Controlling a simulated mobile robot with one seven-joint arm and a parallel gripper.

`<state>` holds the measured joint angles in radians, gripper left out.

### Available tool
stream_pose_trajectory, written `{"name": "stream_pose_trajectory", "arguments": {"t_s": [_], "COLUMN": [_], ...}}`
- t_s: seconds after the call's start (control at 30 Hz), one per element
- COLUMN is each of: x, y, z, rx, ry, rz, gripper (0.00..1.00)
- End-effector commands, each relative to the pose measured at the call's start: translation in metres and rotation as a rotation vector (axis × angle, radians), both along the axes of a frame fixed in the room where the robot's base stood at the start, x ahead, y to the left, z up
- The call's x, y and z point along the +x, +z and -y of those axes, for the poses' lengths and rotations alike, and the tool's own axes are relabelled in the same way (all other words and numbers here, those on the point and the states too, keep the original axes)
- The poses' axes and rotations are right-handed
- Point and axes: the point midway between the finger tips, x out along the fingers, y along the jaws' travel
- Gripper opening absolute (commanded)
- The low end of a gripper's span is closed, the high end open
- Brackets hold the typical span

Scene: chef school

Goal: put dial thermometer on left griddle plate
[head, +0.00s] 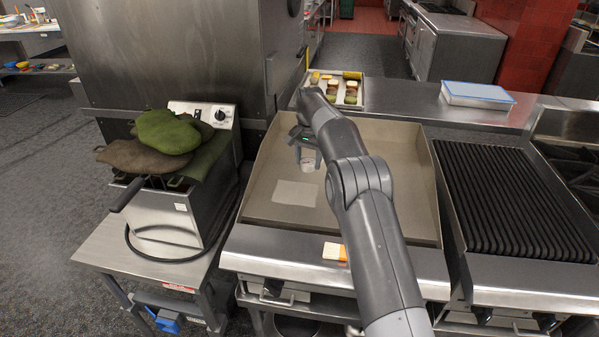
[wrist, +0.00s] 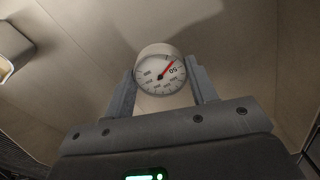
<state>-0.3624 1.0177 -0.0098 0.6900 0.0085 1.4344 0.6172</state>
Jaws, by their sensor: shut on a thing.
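The dial thermometer (head: 307,165) is small and white. In the wrist view its round white face (wrist: 160,75) with a red needle is towards the camera. My gripper (head: 306,158) is shut on it, with one finger on each side of the dial in the wrist view (wrist: 160,88). The left griddle plate (head: 385,150) is a wide, flat, brownish plate with raised side walls. The gripper and thermometer are over its left-middle part. I cannot tell whether the thermometer touches the plate. My arm hides part of the plate's middle.
A pale rectangular patch (head: 295,193) lies on the plate. A ribbed grill (head: 515,200) is to the right. A fryer (head: 165,215) with green and brown mitts (head: 165,135) stands left. A food tray (head: 358,101) is behind. A white-and-orange item (head: 334,252) is on the front ledge.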

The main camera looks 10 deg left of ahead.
Motion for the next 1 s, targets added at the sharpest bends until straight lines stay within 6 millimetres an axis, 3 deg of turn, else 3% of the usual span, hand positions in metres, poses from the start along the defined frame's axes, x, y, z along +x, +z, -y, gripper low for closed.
{"name": "stream_pose_trajectory", "arguments": {"t_s": [0.1,0.27,0.43,0.67,1.0], "x": [0.003,0.005,0.005,0.005,0.005], "y": [-0.011,-0.018,-0.026,-0.057,-0.061], "z": [-0.018,-0.029,-0.031,-0.03,-0.03], "rx": [0.0,0.001,-0.001,-0.001,0.0], "ry": [0.0,0.0,-0.001,-0.001,-0.001], "rz": [0.001,0.001,0.0,-0.001,0.001], "gripper": [0.28,0.28,0.28,0.28,0.28]}}
